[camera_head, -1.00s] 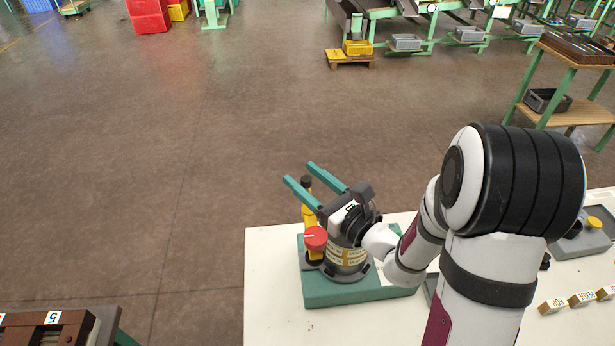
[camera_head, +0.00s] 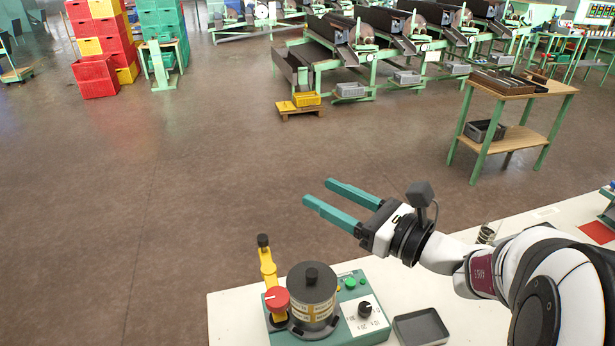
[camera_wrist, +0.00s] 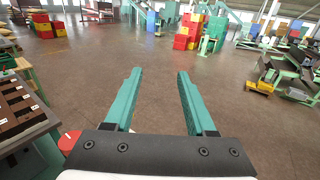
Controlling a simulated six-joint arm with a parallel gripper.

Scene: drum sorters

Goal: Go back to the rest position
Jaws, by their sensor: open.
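My gripper (camera_head: 330,201) has two long teal fingers. It is open and empty, raised above the white table (camera_head: 237,318) and pointing left over the floor beyond its back edge. In the wrist view the fingers (camera_wrist: 158,75) stand apart with only floor between them. Below the gripper, a green-based machine (camera_head: 372,300) stands on the table. It carries a dark grey drum (camera_head: 311,284) with a black knob, a yellow lever (camera_head: 267,265), a red knob (camera_head: 277,299), and a black dial.
An empty dark tray (camera_head: 420,328) lies right of the machine. A wooden-topped green cart (camera_head: 513,133) stands behind the table. Red crates (camera_head: 97,77) and a yellow bin (camera_head: 306,99) are farther off. A bench (camera_wrist: 22,130) shows at left in the wrist view. The floor between is clear.

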